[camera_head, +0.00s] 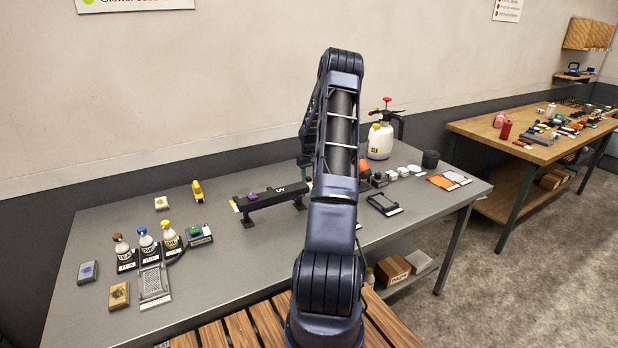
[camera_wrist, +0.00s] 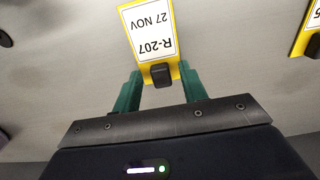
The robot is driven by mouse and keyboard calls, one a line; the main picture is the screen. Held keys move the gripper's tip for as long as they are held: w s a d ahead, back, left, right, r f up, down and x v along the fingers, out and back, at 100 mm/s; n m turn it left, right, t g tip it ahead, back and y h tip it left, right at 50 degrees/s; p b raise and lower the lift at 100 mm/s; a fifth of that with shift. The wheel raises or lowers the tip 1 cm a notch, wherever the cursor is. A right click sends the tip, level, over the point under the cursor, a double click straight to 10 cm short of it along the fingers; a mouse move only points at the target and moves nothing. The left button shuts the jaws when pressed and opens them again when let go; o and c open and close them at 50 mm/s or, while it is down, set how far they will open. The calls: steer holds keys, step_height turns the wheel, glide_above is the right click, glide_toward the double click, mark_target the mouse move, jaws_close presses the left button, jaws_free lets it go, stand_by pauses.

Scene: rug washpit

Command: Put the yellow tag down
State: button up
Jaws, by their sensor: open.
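The yellow tag (camera_wrist: 152,32) shows in the wrist view, with a white label reading R-207, 27 NOV, and a black knob (camera_wrist: 161,76) at its near end. My gripper (camera_wrist: 160,76) is open, its green fingers on either side of the knob with gaps between. The tag appears to lie on a plain grey surface; I cannot tell whether it touches it. A second yellow-edged tag (camera_wrist: 308,32) is cut off at the right edge. In the head view my arm hides most of my gripper and this tag.
The grey table (camera_head: 225,265) holds a black bar stand (camera_head: 270,198), several bottles (camera_head: 145,240), a yellow object (camera_head: 198,190) and a pump sprayer (camera_head: 381,140). A black tray (camera_head: 384,204) lies right of my arm. The table's front middle is clear. A wooden table (camera_head: 480,128) stands farther right.

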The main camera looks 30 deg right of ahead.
mark_target(309, 178)
step_height(309, 178, up, 12)
steer(key=f, duration=0.1)
steer(key=s+a+r+t+h, duration=0.1)
steer(key=s+a+r, duration=0.8)
steer(key=a+r, duration=0.2)
steer(key=s+a+r+t, duration=0.1)
steer(key=s+a+r, duration=0.8)
steer(key=a+r, duration=0.25)
steer(key=s+a+t, duration=0.1)
steer(key=s+a, duration=0.3)
steer(key=s, duration=0.5)
steer(key=s+a, duration=0.3)
steer(key=s, duration=0.6)
steer(key=s+a+r+t+y, duration=0.1)
steer(key=s+a, duration=0.3)
steer(key=s, duration=0.5)
steer(key=shift+s+a+t, duration=0.2)
steer(key=shift+a+t, duration=0.1)
